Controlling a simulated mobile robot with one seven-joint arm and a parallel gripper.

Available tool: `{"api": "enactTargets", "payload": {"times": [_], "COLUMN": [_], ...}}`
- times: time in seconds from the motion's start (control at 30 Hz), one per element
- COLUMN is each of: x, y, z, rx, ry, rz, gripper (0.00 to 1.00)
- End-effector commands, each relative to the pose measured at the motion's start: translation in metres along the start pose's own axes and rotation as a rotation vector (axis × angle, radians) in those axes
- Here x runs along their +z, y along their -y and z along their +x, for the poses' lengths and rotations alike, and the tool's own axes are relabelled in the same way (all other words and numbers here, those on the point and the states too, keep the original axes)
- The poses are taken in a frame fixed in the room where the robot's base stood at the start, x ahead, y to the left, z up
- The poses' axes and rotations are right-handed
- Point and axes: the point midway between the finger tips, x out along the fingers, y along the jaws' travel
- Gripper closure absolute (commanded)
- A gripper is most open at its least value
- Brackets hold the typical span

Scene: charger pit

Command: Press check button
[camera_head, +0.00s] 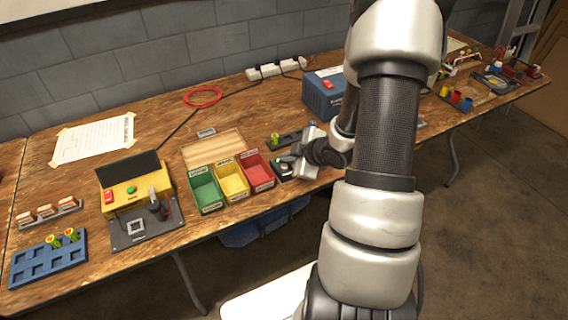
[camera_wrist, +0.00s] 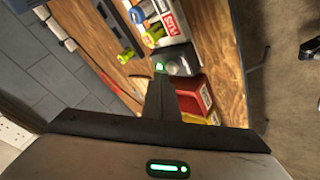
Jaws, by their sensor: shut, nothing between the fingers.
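A small dark box (camera_head: 284,172) with a green-lit button stands just right of the red bin. In the wrist view the green-lit button (camera_wrist: 161,67) sits on the dark box (camera_wrist: 182,60), close to my fingertips. My gripper (camera_head: 287,160) is shut and empty, low over this box. Its closed fingers (camera_wrist: 159,84) point at the button in the wrist view; I cannot tell whether they touch it. Another green button (camera_head: 131,189) is on the yellow station (camera_head: 150,182) at the left, beside a red switch. I cannot read a label naming either button.
Green (camera_head: 205,190), yellow (camera_head: 232,180) and red (camera_head: 258,171) bins stand left of the dark box. A dark holder with yellow-green cells (camera_head: 275,140) lies behind it. A blue unit (camera_head: 322,95) stands farther back. A blue tray (camera_head: 35,265) is at far left.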

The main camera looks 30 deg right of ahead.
Motion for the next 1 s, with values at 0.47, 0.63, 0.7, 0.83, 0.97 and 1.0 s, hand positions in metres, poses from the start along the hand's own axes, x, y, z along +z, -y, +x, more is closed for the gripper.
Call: {"api": "enactTargets", "payload": {"times": [0.47,0.63,0.7,0.83,0.97,1.0], "x": [-0.004,-0.013,-0.016,-0.023,-0.028,-0.028], "y": [-0.004,-0.013,-0.016,-0.023,-0.028,-0.028], "z": [-0.006,-0.017,-0.022,-0.031,-0.038,-0.039], "rx": [0.0,0.001,0.001,0.001,0.0,0.0], "ry": [0.0,0.0,0.0,0.0,-0.001,0.0], "rz": [0.0,0.0,0.0,0.0,-0.001,-0.001], "gripper": [1.0,1.0,1.0,1.0,1.0,1.0]}}
